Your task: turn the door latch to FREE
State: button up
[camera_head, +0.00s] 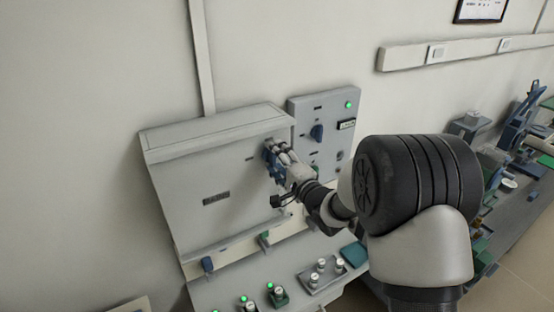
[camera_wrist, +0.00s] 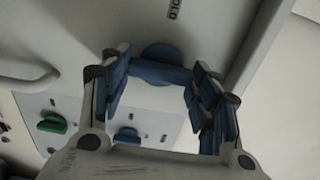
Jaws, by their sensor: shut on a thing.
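The furnace door (camera_head: 215,195) is a grey panel on the left in the head view and looks closed. The blue door latch (camera_wrist: 160,70) sits on this panel, and its bar lies crosswise in the wrist view. My gripper (camera_wrist: 156,76) is shut on the latch, with one blue-padded finger at each end of the bar. Only the letters "OLD" of a label (camera_wrist: 174,9) show beside the latch. In the head view my gripper (camera_head: 277,155) is at the right part of the door and largely hides the latch.
A control panel (camera_head: 325,135) with a blue knob and a green light stands right of the furnace. Below the door are a blue knob (camera_head: 207,264), a green knob (camera_head: 265,237) and a tray (camera_head: 322,276) with small pieces. A cluttered bench is at the far right.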

jog(key=o, duration=1)
jog(key=shift+o, duration=0.2)
jog(key=v, duration=1.2)
